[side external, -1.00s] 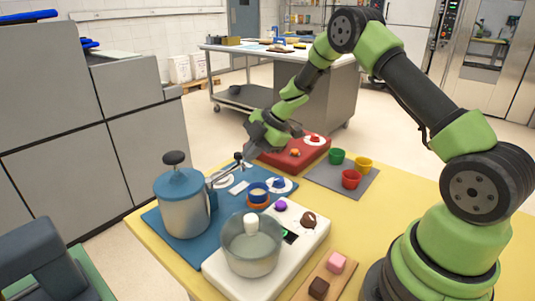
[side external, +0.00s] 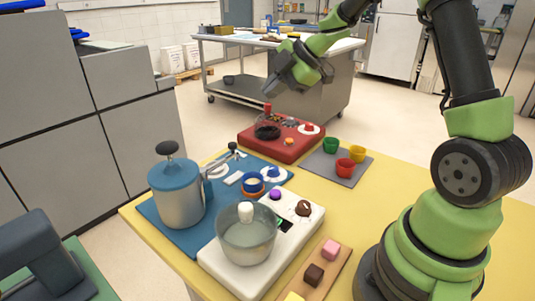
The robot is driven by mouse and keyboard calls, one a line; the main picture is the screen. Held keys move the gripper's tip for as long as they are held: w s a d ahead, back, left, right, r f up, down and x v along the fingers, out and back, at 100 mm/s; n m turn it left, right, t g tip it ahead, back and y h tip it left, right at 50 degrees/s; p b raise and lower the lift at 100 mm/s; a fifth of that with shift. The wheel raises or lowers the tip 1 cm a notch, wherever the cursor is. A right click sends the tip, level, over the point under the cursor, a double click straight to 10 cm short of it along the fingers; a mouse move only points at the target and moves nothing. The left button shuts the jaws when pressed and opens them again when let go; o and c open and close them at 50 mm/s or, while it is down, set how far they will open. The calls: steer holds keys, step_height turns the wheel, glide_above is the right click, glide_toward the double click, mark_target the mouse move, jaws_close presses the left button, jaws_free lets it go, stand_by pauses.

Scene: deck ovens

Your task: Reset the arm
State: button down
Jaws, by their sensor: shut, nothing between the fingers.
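My gripper (side external: 271,91) is shut and empty. It hangs in the air above the back of the yellow table (side external: 408,192), over the red box (side external: 262,147). My green and black arm rises from its base at the right front of the table. The gripper touches nothing that I can see.
A blue mat holds a blue-lidded canister (side external: 178,190). A white appliance (side external: 213,262) bears a clear pot (side external: 247,243). A grey mat (side external: 325,171) holds red, green and yellow cups. A wooden board (side external: 333,269) carries small blocks. Free table lies right of the appliance.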

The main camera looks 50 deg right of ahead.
step_height(320, 180, up, 10)
steer(key=a+m+t+h, duration=0.2)
steer(key=m+t+h, duration=0.1)
steer(key=m+t, duration=0.15)
steer(key=s+r+m+h, duration=0.4)
steer(key=s+m, duration=0.1)
steer(key=m, duration=0.3)
steer(key=s+a+f+m+g+y, duration=0.2)
steer(key=s+a+f+m, duration=0.1)
steer(key=s+a, duration=0.3)
steer(key=s+a+f+m+g+y, duration=0.3)
steer(key=s+a, duration=0.3)
steer(key=s, duration=0.5)
steer(key=shift+s+m+y, duration=0.25)
steer(key=shift+m+y, duration=0.05)
steer(key=shift+m, duration=0.25)
